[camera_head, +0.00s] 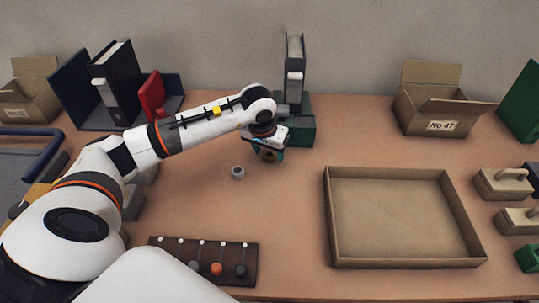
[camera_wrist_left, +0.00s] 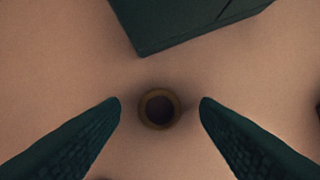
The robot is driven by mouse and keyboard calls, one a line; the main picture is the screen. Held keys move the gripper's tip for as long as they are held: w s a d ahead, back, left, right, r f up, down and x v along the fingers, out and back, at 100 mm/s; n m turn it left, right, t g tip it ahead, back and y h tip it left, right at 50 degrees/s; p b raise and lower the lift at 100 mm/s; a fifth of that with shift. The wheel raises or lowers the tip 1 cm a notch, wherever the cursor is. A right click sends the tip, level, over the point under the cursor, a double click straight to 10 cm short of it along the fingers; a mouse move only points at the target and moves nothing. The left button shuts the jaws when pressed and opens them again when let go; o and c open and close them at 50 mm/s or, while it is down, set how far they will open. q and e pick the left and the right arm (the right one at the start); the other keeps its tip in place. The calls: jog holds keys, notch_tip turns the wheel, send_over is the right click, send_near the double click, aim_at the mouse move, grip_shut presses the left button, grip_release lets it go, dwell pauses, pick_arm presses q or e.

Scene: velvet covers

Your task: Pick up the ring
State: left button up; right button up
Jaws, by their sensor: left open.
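A small brown ring (camera_wrist_left: 142,110) with a dark hole lies on the table, between and slightly ahead of my left fingertips in the left wrist view. In the head view the ring (camera_head: 269,156) is mostly hidden under the left gripper. My left gripper (camera_wrist_left: 160,104) is open, with one dark green finger on each side of the ring and a gap on both sides. In the head view the left gripper (camera_head: 268,150) points down just in front of a green box. My right gripper is not in view.
The green box (camera_head: 301,131) with a binder (camera_head: 294,75) stands right behind the gripper. A small grey ring-like piece (camera_head: 238,173) lies to its left. A dark pegboard (camera_head: 205,261) is in front. An open shallow tray (camera_head: 400,171) is on the right.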

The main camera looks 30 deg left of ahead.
pick_arm(q)
jog(key=shift+f, duration=0.25)
jog(key=c, duration=1.1)
jog(key=shift+o, duration=0.2)
jog(key=shift+r, duration=0.1)
